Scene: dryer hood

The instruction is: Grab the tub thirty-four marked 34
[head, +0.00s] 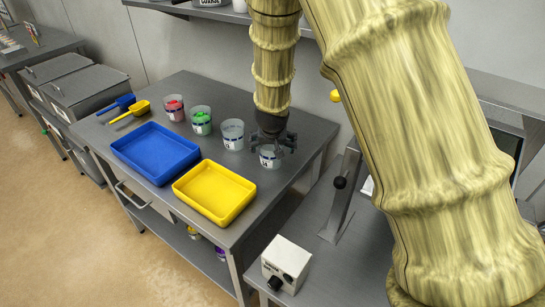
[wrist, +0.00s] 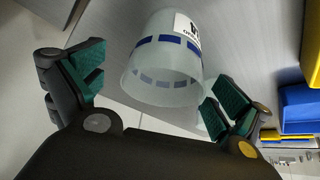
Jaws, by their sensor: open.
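A translucent tub (head: 268,160) with a blue band and a white label stands at the right end of the row on the grey table. Its label seems to end in 4, but I cannot read the whole number surely. My gripper (head: 273,146) is right above this tub and points down, partly hiding its rim. In the wrist view the same tub (wrist: 163,88) lies between the two spread, green-padded fingers of my gripper (wrist: 155,85). Its open mouth faces the camera, and it looks empty. The fingers are open and not closed on it.
A similar clear tub (head: 232,135) stands just left of it, then tubs with green (head: 201,120) and red (head: 174,107) contents. A yellow tray (head: 214,192) and a blue tray (head: 155,153) lie in front. A control box (head: 287,262) sits on the right-hand bench.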

